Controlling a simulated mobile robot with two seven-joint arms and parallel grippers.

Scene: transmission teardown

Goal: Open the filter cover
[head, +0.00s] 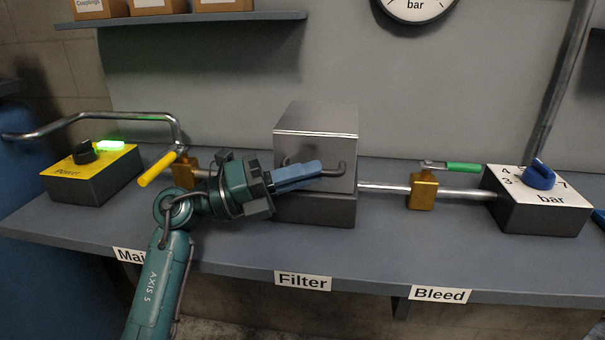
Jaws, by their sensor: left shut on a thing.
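The filter box stands on the bench in the middle of the head view. Its shiny metal cover (316,120) sits on a darker base (315,211), and the two look closed together. A dark bar handle (341,169) is on the cover's front face. My left gripper (318,168) reaches in from the left, with its blue fingers shut on the handle. The fingers hide part of the handle. My right gripper is not in view.
Left of the filter are a yellow-handled valve (157,169) and a yellow power box (92,175) with a lit green light. Right are a green-handled valve (423,189) and a dial box (545,215). A pipe joins the filter and valves. A shelf (180,19) hangs above.

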